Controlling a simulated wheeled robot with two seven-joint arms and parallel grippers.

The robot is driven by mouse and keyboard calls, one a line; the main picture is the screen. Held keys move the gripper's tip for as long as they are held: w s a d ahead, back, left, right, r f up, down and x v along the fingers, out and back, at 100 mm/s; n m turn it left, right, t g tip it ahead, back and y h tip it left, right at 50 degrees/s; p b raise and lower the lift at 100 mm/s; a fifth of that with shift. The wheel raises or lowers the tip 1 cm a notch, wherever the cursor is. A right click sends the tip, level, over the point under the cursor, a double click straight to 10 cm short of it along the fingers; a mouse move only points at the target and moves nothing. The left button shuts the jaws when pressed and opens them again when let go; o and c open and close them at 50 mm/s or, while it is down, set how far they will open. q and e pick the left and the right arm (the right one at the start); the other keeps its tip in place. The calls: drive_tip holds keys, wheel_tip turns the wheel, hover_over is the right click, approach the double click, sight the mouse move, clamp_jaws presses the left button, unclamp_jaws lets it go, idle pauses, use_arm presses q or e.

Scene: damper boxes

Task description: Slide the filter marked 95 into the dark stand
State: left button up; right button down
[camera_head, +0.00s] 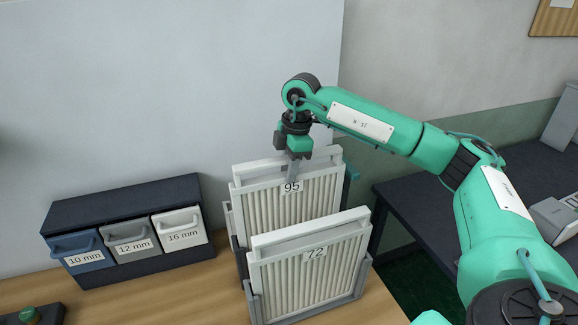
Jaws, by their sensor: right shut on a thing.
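The filter marked 95 (285,212) is a white pleated panel, upright, with its label near the top edge. My right gripper (293,172) points down and is shut on its top edge, just above the label. Dark uprights of the dark stand (239,258) show beside the filter's lower left and along its right side. The filter stands between them in this view. Its lower part is hidden behind the filter marked 72 (310,278), so I cannot tell how deep it sits. My left gripper is not in view.
The filter marked 72 stands in a grey stand (256,304) in front. A dark box with drawers marked 10, 12 and 16 mm (128,200) is at left. A button box (30,315) is at the front left. A dark table (420,205) is at right.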

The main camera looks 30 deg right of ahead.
sight(289, 192)
drive_tip(key=shift+f+b, duration=1.75)
drive_tip(key=shift+f, duration=1.65)
drive_tip(key=shift+f+b, duration=0.35)
drive_tip(key=shift+f, duration=0.05)
drive_tip(key=c, duration=1.1)
unclamp_jaws()
drive_tip(key=shift+o, duration=0.2)
drive_tip(key=r+b, duration=0.1)
drive_tip(key=r, duration=0.3)
drive_tip(key=d+r+b, duration=0.1)
drive_tip(key=r, duration=0.4)
drive_tip(key=d+r+b, duration=0.1)
drive_tip(key=r, duration=0.3)
drive_tip(key=shift+s+r, duration=0.25)
drive_tip(key=shift+r, duration=0.1)
